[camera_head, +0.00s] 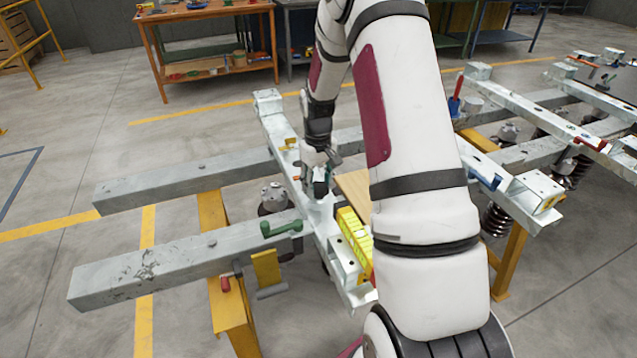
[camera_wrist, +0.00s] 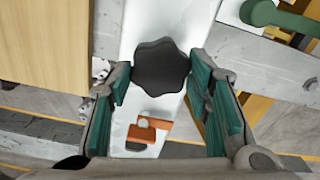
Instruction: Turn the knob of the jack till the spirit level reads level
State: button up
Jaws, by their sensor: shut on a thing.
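The black lobed knob (camera_wrist: 162,66) is in the upper middle of the wrist view, over a white beam. My gripper (camera_wrist: 160,78) has its teal-padded fingers on either side of the knob and is shut on it. In the head view my gripper (camera_head: 320,166) reaches down to the dark knob (camera_head: 320,186) on the white cross beam (camera_head: 278,127). A yellow ribbed bar (camera_head: 355,236), which looks like the spirit level, lies on the beam's near part. Its bubble cannot be read. The jack's body below the knob is hidden.
Grey rails (camera_head: 180,187) cross under the white beam on yellow stands (camera_head: 232,315). A green handle (camera_head: 281,228) stands left of the beam. A wooden board (camera_wrist: 45,45) lies beside the knob. A similar frame (camera_head: 525,105) stands at right, a workbench (camera_head: 205,13) behind.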

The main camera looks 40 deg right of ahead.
aim_at(317, 186)
jog(key=shift+w+d+r, duration=0.1)
jog(key=shift+w+r, duration=0.1)
jog(key=shift+r, duration=0.05)
jog(key=o, duration=1)
jog(key=shift+o, duration=0.8)
jog(key=shift+s+f, duration=0.1)
notch_tip(317, 186, up, 12)
